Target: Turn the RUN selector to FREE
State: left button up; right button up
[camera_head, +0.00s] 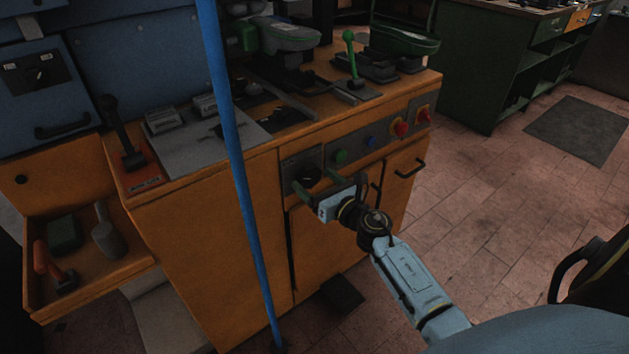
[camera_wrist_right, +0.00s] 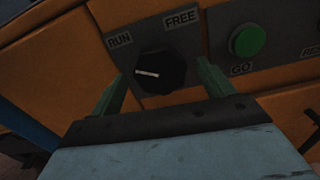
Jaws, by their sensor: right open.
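The RUN selector (camera_wrist_right: 160,73) is a black round knob on a grey plate in the right wrist view. Its white pointer line is nearly level, its left end toward the RUN label (camera_wrist_right: 119,39). The FREE label (camera_wrist_right: 181,18) is above and right of the knob. In the head view the knob (camera_head: 307,177) is on the front of the orange cabinet. My right gripper (camera_head: 318,186) is open in front of it, with green fingers (camera_wrist_right: 160,82) on either side of the knob. I cannot tell whether they touch it. My left gripper is not in view.
A green GO button (camera_wrist_right: 247,40) is just right of the selector. A blue pole (camera_head: 236,170) stands left of my arm. An open drawer (camera_head: 140,273) juts out at left.

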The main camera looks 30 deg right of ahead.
jog(key=shift+w, duration=0.5)
jog(key=c, duration=1)
jog(key=shift+o, duration=0.2)
